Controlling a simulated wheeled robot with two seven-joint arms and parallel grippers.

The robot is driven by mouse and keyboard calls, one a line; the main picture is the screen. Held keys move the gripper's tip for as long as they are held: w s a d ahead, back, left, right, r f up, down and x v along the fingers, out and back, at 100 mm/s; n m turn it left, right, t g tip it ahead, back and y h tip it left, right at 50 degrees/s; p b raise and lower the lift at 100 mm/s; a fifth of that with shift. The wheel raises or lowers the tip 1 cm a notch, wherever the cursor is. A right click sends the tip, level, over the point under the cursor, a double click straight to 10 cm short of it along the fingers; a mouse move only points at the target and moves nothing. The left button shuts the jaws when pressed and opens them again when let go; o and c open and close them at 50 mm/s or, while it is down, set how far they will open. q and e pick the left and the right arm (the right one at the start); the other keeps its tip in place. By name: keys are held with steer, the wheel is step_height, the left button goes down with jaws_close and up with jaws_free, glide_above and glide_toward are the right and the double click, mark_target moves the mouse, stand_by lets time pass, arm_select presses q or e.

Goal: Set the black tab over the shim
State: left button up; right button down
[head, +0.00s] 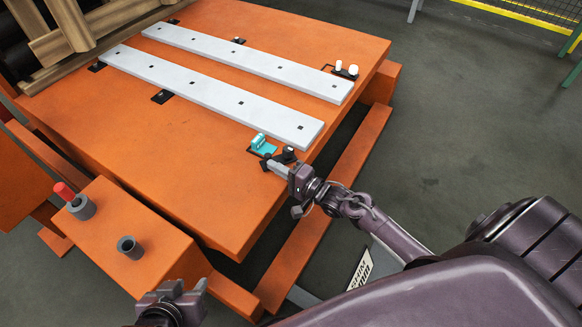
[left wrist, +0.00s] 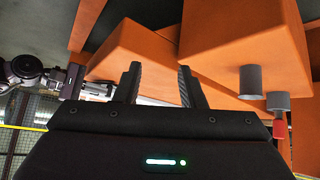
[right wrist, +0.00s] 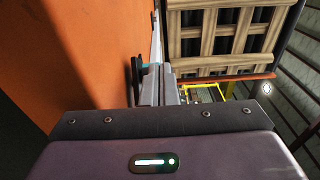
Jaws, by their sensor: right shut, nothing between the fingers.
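The teal shim (head: 264,149) lies on the orange table by the near corner of the front steel strip, with a teal upright piece on it. A small black tab (head: 289,155) stands beside it, close to my right gripper (head: 276,166). In the right wrist view the black tab (right wrist: 136,76) shows just left of the fingers, and a sliver of teal (right wrist: 146,67) behind it. Whether the fingers touch the tab is unclear. My right gripper is shut and empty. My left gripper (head: 182,289) is open and empty, off the table at the bottom; its fingers show apart in the left wrist view (left wrist: 159,88).
Two long pale steel strips (head: 215,87) (head: 250,59) lie along the orange table (head: 200,170). White pegs (head: 353,70) stand near the far strip's end. An orange side box (head: 130,215) holds a red-topped peg (head: 66,191) and a grey cup (head: 130,247). Wooden slats stand at the upper left.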

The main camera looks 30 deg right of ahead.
arm_select(q)
steer(key=shift+s+a+f+g+y, duration=0.2)
steer(key=shift+s+f+g, duration=0.15)
steer(key=shift+s+f, duration=0.25)
steer(key=shift+s+a+f+g+y, duration=0.1)
steer(key=shift+s+a+f+g, duration=0.1)
steer(key=shift+s+f+g, duration=0.4)
arm_select(e)
steer(key=shift+w+a, duration=0.1)
steer(key=shift+w, duration=0.1)
arm_select(q)
steer(key=shift+s+r+t, duration=0.15)
steer(key=shift+r+t, duration=0.05)
steer(key=shift+t, duration=0.05)
